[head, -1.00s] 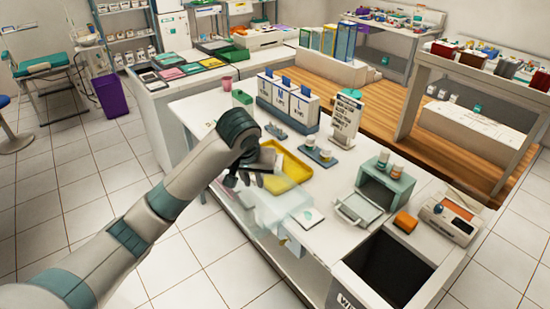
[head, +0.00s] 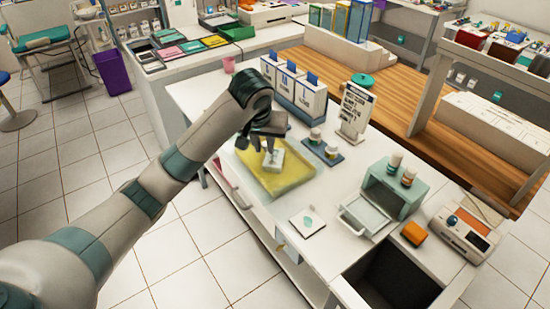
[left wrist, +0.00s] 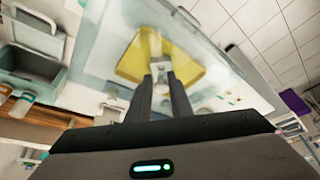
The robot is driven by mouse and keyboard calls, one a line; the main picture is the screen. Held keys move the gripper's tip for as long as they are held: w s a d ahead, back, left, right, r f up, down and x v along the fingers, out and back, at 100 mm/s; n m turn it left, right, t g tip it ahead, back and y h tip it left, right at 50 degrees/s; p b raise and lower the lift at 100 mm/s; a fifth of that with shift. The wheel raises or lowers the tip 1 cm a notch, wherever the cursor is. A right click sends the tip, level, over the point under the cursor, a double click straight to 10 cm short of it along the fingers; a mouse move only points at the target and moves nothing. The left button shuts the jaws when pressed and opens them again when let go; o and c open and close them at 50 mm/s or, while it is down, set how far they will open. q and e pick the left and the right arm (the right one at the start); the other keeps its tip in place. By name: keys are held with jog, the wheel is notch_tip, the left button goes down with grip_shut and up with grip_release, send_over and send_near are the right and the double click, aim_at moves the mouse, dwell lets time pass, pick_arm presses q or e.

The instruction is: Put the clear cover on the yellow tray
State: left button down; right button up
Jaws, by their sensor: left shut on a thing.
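The yellow tray (head: 245,163) lies on the white counter in the head view. The clear cover (head: 292,183) is over it, with the yellow showing through. My left gripper (head: 268,147) points down and is shut on the cover's pale raised handle. In the left wrist view, my left gripper (left wrist: 163,72) grips the cover (left wrist: 220,88), whose see-through sheet spreads wider than the yellow tray (left wrist: 187,68) behind it. The cover looks to be above the tray, but I cannot tell how large any gap is. My right gripper is not in view.
White boxes with blue tabs (head: 293,88) and a small rack with jars (head: 323,148) stand just behind the tray. A sign stand (head: 355,112) is further right. A small white pad (head: 308,222) lies in front. A green cabinet (head: 393,190) stands to the right.

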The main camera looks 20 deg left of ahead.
pick_arm(q)
jog(key=w+f+p, duration=0.1)
jog(key=w+f, duration=0.2)
jog(key=w, duration=0.3)
jog(key=w+a+f+p, duration=0.1)
jog(key=w+f, duration=0.3)
jog(key=w, duration=0.1)
jog(key=shift+w+p, duration=0.4)
jog(key=shift+a+f, duration=0.1)
jog(key=shift+f+p, duration=0.75)
jog(key=shift+f, duration=1.2)
jog(key=shift+f, duration=0.25)
jog(key=c, duration=1.6)
grip_release()
jog(key=shift+r, duration=0.1)
